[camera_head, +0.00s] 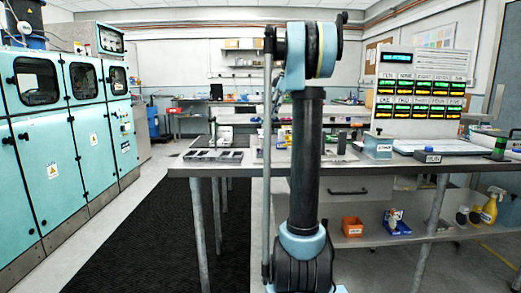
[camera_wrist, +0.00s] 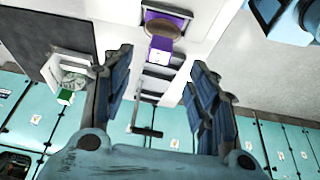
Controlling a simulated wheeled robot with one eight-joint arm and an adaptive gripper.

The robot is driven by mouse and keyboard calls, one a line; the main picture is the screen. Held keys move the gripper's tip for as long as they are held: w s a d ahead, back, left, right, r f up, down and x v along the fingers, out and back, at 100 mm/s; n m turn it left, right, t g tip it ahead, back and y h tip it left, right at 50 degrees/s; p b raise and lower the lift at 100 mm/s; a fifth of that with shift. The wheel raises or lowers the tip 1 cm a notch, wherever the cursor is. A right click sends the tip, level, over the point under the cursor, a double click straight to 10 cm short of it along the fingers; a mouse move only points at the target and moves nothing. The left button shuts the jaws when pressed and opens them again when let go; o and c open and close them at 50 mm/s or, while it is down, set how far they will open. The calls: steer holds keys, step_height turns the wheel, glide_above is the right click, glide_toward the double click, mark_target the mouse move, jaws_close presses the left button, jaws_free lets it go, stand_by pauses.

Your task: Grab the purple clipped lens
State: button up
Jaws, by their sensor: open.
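A purple item with a round brownish disc across it, seemingly the purple clipped lens (camera_wrist: 163,48), shows at the top middle of the wrist view. It lies on a pale surface, beyond and between my fingertips, with a gap to them. I cannot tell its exact distance. My gripper (camera_wrist: 160,62) is open, with its two dark blue fingers apart and nothing between them. In the head view, I cannot make out the lens or the gripper; my arm stands in the middle and covers part of the bench.
The grey bench (camera_head: 235,169) carries dark-framed trays (camera_head: 213,155) at its left. A white device with a green part (camera_wrist: 65,85) is left of my fingers in the wrist view. A panel of green displays (camera_head: 418,95) stands at right. Teal cabinets (camera_head: 60,140) line the left.

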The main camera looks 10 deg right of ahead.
mark_target(261, 133)
steer(key=shift+x, duration=5.7)
steer(key=shift+a+r, duration=0.1)
steer(key=shift+a, duration=0.05)
steer(key=shift+c, duration=0.5)
steer(key=shift+s, duration=0.1)
jaws_close()
steer(key=shift+r, duration=0.1)
